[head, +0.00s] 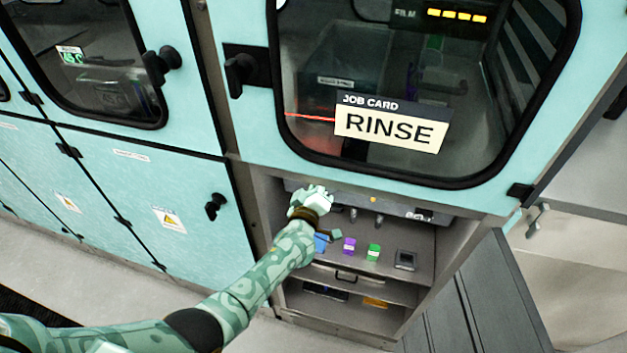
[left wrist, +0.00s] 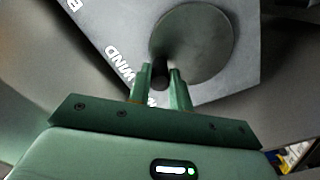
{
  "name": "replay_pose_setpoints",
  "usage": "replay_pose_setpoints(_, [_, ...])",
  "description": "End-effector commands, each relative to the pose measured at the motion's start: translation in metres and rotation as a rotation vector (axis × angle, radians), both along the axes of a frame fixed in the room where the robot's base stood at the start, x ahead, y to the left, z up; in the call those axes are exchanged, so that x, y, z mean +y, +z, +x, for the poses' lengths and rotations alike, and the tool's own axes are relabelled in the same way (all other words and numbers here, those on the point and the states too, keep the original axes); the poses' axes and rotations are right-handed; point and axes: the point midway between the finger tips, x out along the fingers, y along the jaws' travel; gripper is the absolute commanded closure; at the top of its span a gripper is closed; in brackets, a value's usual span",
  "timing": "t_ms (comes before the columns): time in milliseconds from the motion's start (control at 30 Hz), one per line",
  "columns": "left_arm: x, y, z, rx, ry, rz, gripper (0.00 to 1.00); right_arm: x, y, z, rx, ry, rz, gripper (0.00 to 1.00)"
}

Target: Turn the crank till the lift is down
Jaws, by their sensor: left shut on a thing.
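The crank shows in the left wrist view as a round grey disc (left wrist: 205,42) with a dark handle knob (left wrist: 159,72) near its edge. It sits on a grey panel (left wrist: 95,25) with white lettering that includes "WIND". My left gripper (left wrist: 160,80) has its two green fingers shut on the knob, one on each side. In the head view my left gripper (head: 311,199) is at the upper left of the open bay under the window, and it hides the crank there. I cannot make out the lift or its height. My right gripper is not in view.
In the bay, a blue module (head: 321,243), a purple module (head: 349,246), a green module (head: 373,252) and a dark square device (head: 405,260) sit on a grey shelf. Above, a window bears a job card (head: 391,124) reading "RINSE". The bay's side walls are close to my arm.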

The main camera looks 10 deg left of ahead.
Motion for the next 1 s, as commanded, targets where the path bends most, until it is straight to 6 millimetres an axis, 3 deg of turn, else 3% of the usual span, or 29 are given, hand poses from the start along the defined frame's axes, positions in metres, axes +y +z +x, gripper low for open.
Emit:
replay_pose_setpoints(500, [-0.015,-0.005,-0.001,-0.009,-0.001,0.332,1.00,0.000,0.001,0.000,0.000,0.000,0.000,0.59])
replay_pose_setpoints(1000, [-0.016,-0.007,-0.001,-0.012,0.000,0.393,1.00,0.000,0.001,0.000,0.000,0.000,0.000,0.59])
